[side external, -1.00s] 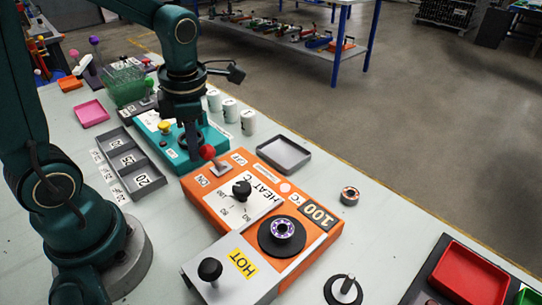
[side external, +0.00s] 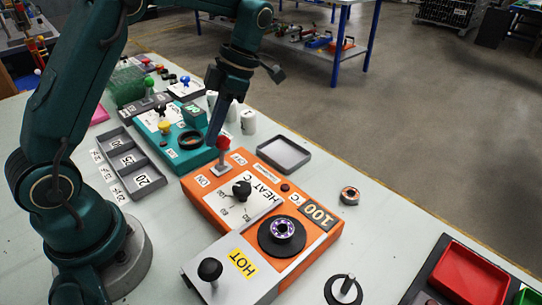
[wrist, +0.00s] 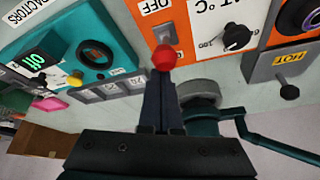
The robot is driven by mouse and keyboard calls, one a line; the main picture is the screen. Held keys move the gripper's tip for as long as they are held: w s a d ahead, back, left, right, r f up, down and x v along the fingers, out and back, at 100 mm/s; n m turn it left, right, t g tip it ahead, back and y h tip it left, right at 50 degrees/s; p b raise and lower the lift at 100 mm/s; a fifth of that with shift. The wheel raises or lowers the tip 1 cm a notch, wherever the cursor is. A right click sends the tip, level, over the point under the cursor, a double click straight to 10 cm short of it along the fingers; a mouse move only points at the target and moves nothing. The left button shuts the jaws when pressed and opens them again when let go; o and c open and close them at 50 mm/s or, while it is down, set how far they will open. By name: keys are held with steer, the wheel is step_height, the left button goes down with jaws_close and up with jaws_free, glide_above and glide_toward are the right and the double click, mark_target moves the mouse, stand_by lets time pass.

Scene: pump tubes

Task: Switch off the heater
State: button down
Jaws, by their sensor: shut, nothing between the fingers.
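The heater (side external: 262,215) is an orange box with a white HEAT °C panel and a black dial (side external: 241,190). Its switch lever has a red ball (side external: 223,142) on a stalk between the ON label (side external: 203,181) and the OFF label (side external: 239,159). The stalk looks roughly upright in the side view. A small round lamp (side external: 285,187) on the box is dark red. My gripper (side external: 211,142) is shut and empty, its tips pointing down beside the ball. In the wrist view the red ball (wrist: 164,58) shows just past the fingertips (wrist: 160,84); contact is unclear.
A teal box (side external: 180,145) with a black ring and knobs stands behind the heater. A grey HOT cover (side external: 228,268) with a black knob is at the front. A grey tray (side external: 284,154) and a small reel (side external: 350,195) lie right. A divided grey rack (side external: 130,160) lies left.

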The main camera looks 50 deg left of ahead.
mark_target(223, 136)
steer(key=shift+w+f, duration=0.15)
steer(key=shift+w, duration=0.85)
steer(key=shift+w+d, duration=0.1)
steer(key=shift+w, duration=0.05)
steer(key=shift+r, duration=0.55)
steer(key=r, duration=0.3)
steer(key=shift+s, duration=0.2)
steer(key=s+a+r, duration=0.7)
steer(key=a, duration=0.2)
steer(key=shift+s+a, duration=0.15)
steer(key=shift+a, duration=0.15)
